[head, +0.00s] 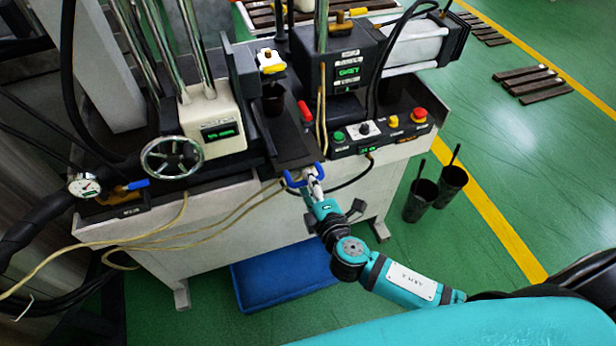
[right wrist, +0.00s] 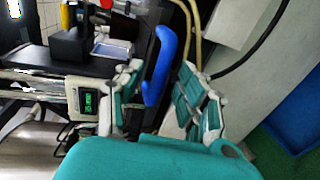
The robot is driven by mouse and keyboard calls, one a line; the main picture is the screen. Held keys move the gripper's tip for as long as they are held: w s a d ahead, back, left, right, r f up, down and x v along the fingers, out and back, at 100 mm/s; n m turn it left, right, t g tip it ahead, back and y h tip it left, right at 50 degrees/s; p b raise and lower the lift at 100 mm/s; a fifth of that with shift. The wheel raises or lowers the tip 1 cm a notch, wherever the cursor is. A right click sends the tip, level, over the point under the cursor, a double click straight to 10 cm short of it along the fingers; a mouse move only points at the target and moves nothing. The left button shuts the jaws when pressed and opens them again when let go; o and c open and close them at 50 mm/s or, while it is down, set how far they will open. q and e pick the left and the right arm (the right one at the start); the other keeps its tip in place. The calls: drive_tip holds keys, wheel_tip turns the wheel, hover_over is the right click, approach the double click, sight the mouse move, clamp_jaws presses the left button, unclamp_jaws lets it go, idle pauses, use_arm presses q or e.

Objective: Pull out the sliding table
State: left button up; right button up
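The sliding table (head: 292,140) is a narrow dark plate in the middle of the machine bench, running toward its front edge. A blue handle (head: 292,180) is at its near end. My right gripper (head: 312,180) is at this handle, its arm coming from the lower right. In the right wrist view the blue handle (right wrist: 160,65) stands between the two teal-and-white fingers (right wrist: 160,100). The fingers are apart, with gaps visible beside the handle. The gripper partly covers the handle in the head view. My left gripper is not in view.
A dark cup (head: 273,100) stands toward the back of the sliding table. A control panel (head: 380,132) is to the right, a handwheel (head: 172,157) to the left. Yellowish hoses (head: 235,210) hang across the front. A blue box (head: 283,275) lies below; dark buckets (head: 421,200) stand on open green floor.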

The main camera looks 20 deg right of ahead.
drive_tip(key=shift+x, duration=0.9)
drive_tip(key=shift+c, duration=0.3)
clamp_jaws()
